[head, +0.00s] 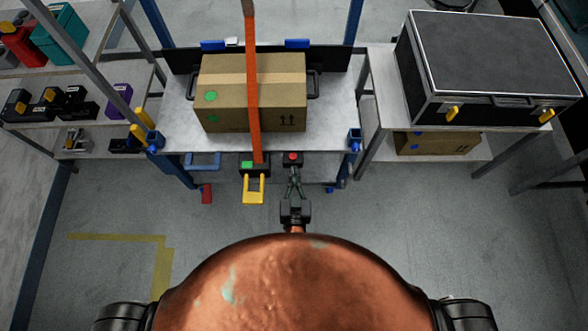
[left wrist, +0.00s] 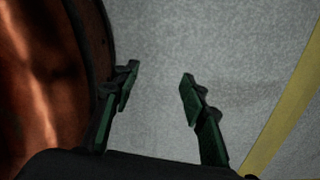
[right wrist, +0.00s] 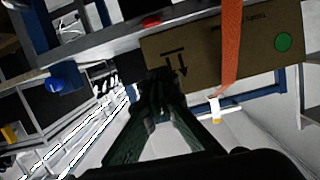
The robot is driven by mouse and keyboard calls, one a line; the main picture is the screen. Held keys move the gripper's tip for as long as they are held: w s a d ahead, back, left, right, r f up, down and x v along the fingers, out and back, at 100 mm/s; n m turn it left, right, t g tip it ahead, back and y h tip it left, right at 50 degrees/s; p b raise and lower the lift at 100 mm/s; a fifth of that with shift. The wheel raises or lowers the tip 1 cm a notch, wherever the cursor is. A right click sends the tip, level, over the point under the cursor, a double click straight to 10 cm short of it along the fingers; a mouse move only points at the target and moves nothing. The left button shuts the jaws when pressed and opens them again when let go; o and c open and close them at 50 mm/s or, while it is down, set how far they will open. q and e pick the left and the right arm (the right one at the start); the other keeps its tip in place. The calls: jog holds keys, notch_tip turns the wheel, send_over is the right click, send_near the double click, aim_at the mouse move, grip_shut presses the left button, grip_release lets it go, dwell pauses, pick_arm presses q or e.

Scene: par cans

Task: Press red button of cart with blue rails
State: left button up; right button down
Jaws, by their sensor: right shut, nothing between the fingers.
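The cart (head: 335,125) with blue posts carries a cardboard box (head: 225,95) under an orange strap (head: 252,100). A red button (head: 292,156) sits on a small dark block at the cart's front edge, just right of the strap. The red button also shows in the right wrist view (right wrist: 151,21), above the fingertips. My right gripper (head: 294,172) is shut and empty, pointing at the button's block from the front. I cannot tell whether it touches. My left gripper (left wrist: 159,72) is open and empty above the floor; it does not show in the head view.
A green button (head: 247,164) with a yellow handle (head: 254,188) is left of the red one. A shelf with tools (head: 60,100) stands at left. A table with a black case (head: 495,65) stands at right. The floor in front is clear.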

send_over(294, 160)
jog(key=shift+s+f, duration=0.2)
jog(key=shift+f, duration=0.3)
jog(key=shift+s+f, duration=0.2)
jog(key=shift+f, duration=0.25)
notch_tip(294, 160, down, 3)
jog(key=shift+s+r+b, duration=0.15)
jog(key=shift+b, duration=0.35)
jog(key=shift+a+f, duration=0.1)
jog(key=shift+f, duration=0.35)
pick_arm(q)
jog(key=shift+w+d+f+b, duration=0.1)
jog(key=shift+w+b, duration=0.05)
jog(key=shift+w, duration=0.55)
jog(key=shift+w+d+f+b, duration=0.1)
jog(key=shift+w+b, duration=0.05)
jog(key=shift+w, duration=0.55)
pick_arm(e)
jog(key=shift+f, duration=0.25)
